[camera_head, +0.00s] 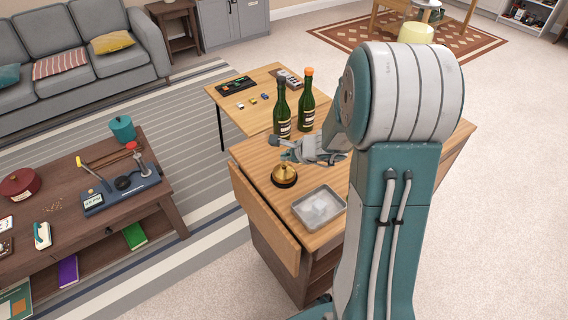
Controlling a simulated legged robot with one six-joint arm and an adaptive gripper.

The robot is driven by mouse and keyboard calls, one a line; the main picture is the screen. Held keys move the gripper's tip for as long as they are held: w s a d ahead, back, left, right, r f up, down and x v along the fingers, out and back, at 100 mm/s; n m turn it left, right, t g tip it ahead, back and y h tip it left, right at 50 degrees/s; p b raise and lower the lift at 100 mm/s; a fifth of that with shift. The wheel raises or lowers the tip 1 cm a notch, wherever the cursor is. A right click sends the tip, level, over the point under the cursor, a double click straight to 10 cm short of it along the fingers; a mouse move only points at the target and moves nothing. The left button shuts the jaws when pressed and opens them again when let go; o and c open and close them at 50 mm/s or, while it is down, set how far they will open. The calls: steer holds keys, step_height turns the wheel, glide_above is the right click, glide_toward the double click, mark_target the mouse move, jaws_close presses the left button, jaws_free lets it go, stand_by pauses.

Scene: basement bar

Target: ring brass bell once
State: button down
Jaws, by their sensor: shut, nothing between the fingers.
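The brass bell (284,177) stands upright on a dark round base near the left edge of the wooden bar top (257,153). My gripper (273,141) is at the end of my arm, just above and behind the bell in the picture. Its fingers are shut and point left, with nothing held. The fingertips look close to the bell's top, but I cannot tell whether they touch it. My large arm links hide the right part of the bar top.
Two green bottles (282,112) (307,106) stand close behind my gripper. A tray with ice (309,222) sits in front of the bell. A smaller table (222,99) adjoins behind. A low dark table (160,213) is at left. Carpet between them is clear.

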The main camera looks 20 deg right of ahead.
mark_target(286, 164)
steer(key=shift+r, duration=2.5)
